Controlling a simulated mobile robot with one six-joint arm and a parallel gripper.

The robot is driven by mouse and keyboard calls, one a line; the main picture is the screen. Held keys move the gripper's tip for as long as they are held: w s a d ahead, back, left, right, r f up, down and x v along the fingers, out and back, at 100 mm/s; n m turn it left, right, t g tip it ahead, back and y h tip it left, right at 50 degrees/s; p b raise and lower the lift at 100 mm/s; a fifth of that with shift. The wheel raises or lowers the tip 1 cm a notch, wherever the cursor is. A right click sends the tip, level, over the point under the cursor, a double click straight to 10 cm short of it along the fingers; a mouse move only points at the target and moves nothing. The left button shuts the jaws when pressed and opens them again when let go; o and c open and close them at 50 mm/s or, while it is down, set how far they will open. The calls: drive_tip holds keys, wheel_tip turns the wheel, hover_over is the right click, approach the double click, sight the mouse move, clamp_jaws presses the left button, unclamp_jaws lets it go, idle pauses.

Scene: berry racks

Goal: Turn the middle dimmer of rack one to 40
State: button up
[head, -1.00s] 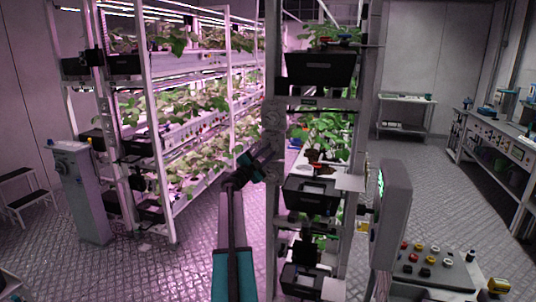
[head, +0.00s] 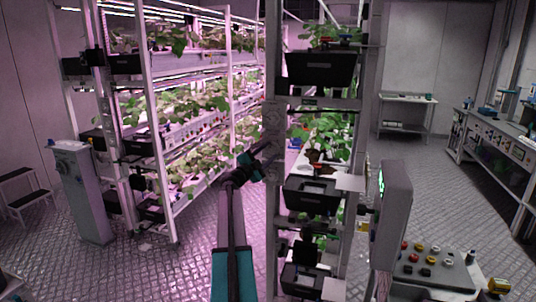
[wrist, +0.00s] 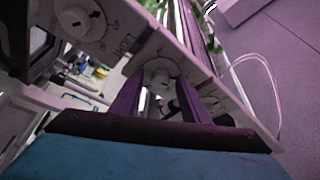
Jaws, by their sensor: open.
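The rack post (head: 272,220) nearest my arm carries a column of round grey dimmers. In the wrist view, one dimmer (wrist: 82,17) with a dark pointer mark shows at upper left. Another dimmer (wrist: 160,70), seemingly the middle one, lies between my gripper's fingers (wrist: 159,90). A third round part is partly hidden behind the right finger. My gripper (head: 262,150) is at the post in the head view. Its jaws are open, one finger on each side of the dimmer; contact cannot be told. The dimmer's setting is not readable.
Black bins (head: 320,68) and plants fill the rack right of the post. A grey screen pedestal (head: 392,215) and a button console (head: 432,268) stand at right. Another planted rack stands at left. The floor between the racks is clear.

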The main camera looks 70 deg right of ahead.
drive_tip(key=shift+a, duration=0.1)
drive_tip(key=b+v, duration=0.4)
drive_tip(key=v, duration=0.9)
drive_tip(key=shift+a, duration=0.3)
drive_tip(key=shift+w+f, duration=0.1)
